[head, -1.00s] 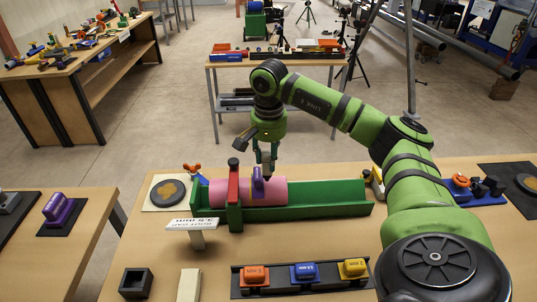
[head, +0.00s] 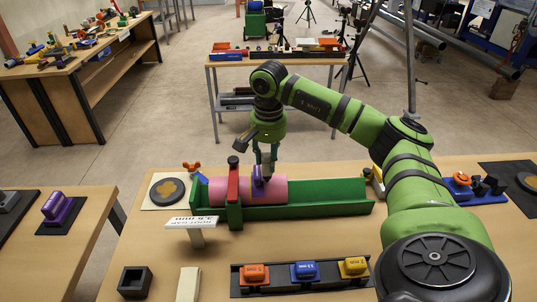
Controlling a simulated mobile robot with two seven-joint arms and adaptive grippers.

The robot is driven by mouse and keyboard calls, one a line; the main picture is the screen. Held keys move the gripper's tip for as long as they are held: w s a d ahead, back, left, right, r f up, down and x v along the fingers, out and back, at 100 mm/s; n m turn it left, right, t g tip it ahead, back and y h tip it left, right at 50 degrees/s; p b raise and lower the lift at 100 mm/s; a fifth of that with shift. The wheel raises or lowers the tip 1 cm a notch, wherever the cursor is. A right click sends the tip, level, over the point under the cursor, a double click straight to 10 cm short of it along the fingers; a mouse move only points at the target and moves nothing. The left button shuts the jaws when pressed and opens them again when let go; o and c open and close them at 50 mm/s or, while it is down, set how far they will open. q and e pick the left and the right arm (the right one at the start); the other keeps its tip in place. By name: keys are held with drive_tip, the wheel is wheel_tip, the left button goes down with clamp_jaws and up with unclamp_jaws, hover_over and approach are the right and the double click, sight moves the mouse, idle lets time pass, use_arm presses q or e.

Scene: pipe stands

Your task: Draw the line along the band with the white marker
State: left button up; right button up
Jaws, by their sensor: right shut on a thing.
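A pink pipe (head: 218,191) lies in a green cradle (head: 320,198) on the table. A purple band (head: 256,187) wraps around the pipe, right of a red upright clamp (head: 233,184). My right gripper (head: 266,171) points down from above at the band. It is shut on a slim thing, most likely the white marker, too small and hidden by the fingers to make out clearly. Its lower end is at or very near the upper part of the band; I cannot tell if they touch. No drawn line can be made out. My left gripper is not in view.
A white sign (head: 192,223) stands before the cradle. A black rack (head: 300,278) with orange, blue and yellow blocks lies in front. A black square holder (head: 135,281) is front left. A round dark disc (head: 168,190) lies left of the pipe.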

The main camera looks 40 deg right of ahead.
drive_tip(key=shift+f+b, duration=0.3)
drive_tip(key=shift+f, duration=0.2)
drive_tip(key=shift+w+d+r+p, duration=0.2)
drive_tip(key=shift+w+r+p, duration=0.05)
drive_tip(key=shift+p, duration=0.1)
drive_tip(key=shift+w+d+f+p, duration=0.2)
drive_tip(key=shift+w+d+p, duration=0.1)
drive_tip(key=shift+w+d, duration=0.5)
idle(0.8)
drive_tip(key=shift+s+a+r, duration=0.1)
drive_tip(key=shift+s+a, duration=0.1)
drive_tip(key=shift+a, duration=0.1)
drive_tip(key=shift+s+a, duration=0.7)
drive_tip(key=shift+s, duration=0.2)
idle(0.4)
drive_tip(key=shift+w+d, duration=0.15)
drive_tip(key=shift+w, duration=0.15)
drive_tip(key=shift+w+d+p, duration=0.45)
drive_tip(key=shift+w+d, duration=0.35)
drive_tip(key=shift+w, duration=0.15)
idle(0.5)
drive_tip(key=shift+s+a, duration=1)
drive_tip(key=shift+s, duration=0.2)
idle(0.5)
drive_tip(key=shift+w+d, duration=0.2)
drive_tip(key=shift+w, duration=0.15)
